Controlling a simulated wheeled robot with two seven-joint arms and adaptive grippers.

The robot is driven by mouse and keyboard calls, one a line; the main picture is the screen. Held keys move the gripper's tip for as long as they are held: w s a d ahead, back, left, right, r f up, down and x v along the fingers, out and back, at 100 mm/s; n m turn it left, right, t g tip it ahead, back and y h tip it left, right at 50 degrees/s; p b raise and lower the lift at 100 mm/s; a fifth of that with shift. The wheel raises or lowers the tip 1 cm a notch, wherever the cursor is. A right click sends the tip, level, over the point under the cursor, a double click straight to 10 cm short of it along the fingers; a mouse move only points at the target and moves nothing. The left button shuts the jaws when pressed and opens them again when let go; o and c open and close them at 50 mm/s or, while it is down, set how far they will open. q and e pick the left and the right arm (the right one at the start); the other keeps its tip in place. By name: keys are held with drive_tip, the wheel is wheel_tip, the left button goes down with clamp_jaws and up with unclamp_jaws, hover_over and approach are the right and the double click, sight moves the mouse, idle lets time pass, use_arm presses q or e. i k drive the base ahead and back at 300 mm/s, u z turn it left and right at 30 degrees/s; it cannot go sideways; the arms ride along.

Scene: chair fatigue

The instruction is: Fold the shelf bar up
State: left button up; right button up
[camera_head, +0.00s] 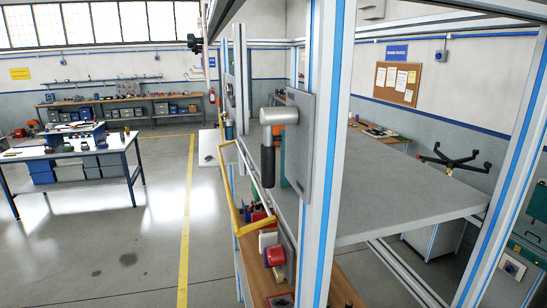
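A yellow bar (229,190) runs low along the left side of an aluminium frame with blue stripes (325,130); it appears to be the shelf bar, though I cannot tell for certain. It bends near its lower end, and frame posts hide part of it. A wide grey panel (410,195) lies nearly level inside the frame, to the right of the front post. A lever with a black grip (268,165) hangs down from a grey plate (302,140) on that post. Neither of my grippers is in view.
A red knob (275,256) sits on the frame below the lever, above a wooden surface (262,285). A white-topped workbench (60,150) stands at the left. The floor (135,240) between the bench and frame is clear. An upturned chair base (455,160) is behind the panel.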

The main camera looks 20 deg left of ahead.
sight(238, 231)
drive_tip(key=k, duration=1.1)
drive_tip(key=u, duration=0.75)
drive_tip(key=i, duration=0.65)
drive_tip(key=z, duration=0.1)
